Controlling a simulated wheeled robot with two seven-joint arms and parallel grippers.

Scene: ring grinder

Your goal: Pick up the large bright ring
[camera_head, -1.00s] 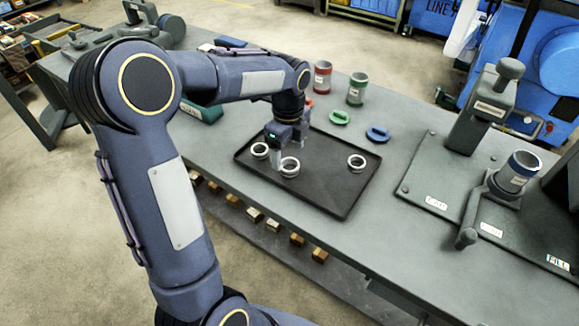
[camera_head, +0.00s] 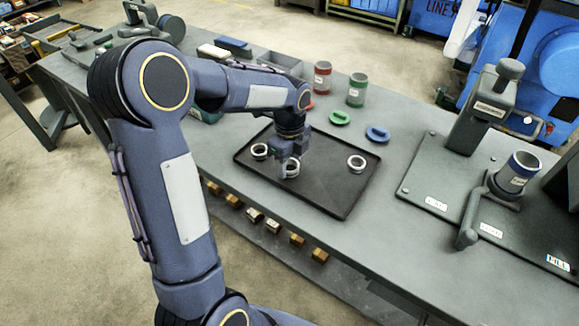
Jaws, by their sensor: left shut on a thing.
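Three pale rings are on a black tray (camera_head: 330,198) on the grey bench. One ring (camera_head: 259,151) is at the tray's left and one ring (camera_head: 356,163) at its right. The larger bright ring (camera_head: 291,170) is in the middle, partly hidden by my left gripper. My left gripper (camera_head: 286,171) points down over this middle ring and is shut on it. The fingertips are small and partly hidden, and I cannot tell whether the ring touches the tray. My right gripper is out of view.
Red (camera_head: 322,77) and green (camera_head: 357,89) cups stand behind the tray, with green (camera_head: 340,118) and blue (camera_head: 377,133) lids in front of them. A grey press fixture (camera_head: 487,108) and a handled cup (camera_head: 517,176) stand at the right. The tray's front right is clear.

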